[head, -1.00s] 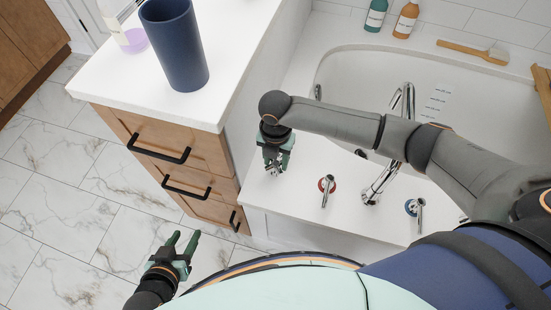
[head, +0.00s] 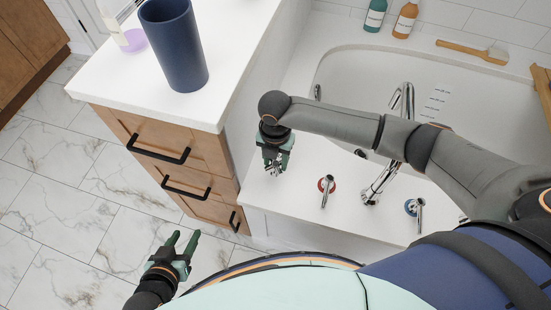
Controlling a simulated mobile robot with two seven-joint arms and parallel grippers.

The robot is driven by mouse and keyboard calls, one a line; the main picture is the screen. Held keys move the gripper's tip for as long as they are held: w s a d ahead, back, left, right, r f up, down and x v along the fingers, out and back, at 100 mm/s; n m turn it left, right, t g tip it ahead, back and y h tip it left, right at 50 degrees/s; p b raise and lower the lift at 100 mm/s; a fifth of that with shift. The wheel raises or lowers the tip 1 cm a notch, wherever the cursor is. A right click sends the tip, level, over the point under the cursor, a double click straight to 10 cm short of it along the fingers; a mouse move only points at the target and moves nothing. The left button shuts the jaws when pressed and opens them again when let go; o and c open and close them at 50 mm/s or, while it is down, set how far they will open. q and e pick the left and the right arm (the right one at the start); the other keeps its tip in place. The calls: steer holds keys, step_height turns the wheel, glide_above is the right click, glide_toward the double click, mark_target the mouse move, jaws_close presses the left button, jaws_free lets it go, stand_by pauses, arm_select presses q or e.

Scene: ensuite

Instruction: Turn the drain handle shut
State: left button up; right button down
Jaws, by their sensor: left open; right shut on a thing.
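My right gripper (head: 274,168) reaches across to the left end of the bathtub deck, beside the wooden cabinet. It is shut on a small chrome piece, the drain handle (head: 273,173), which is mostly hidden between the fingers. How far the handle is turned cannot be told. My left gripper (head: 183,243) is open and empty, low over the marble floor in front of the drawers.
The tub deck (head: 300,207) carries a red-ringed tap handle (head: 326,190), a chrome faucet (head: 382,180) and a blue-ringed tap handle (head: 415,212). The white bathtub (head: 350,75) lies behind. A dark blue cup (head: 175,45) stands on the cabinet top (head: 120,75).

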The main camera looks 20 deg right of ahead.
mark_target(275, 164)
steer(key=shift+s+a, duration=0.1)
stand_by(0.4)
steer(key=c, duration=0.8)
jaws_free()
steer(key=o, duration=0.8)
step_height(275, 164, up, 12)
steer(key=p, duration=0.3)
steer(key=shift+r, duration=0.25)
steer(key=shift+c, duration=0.2)
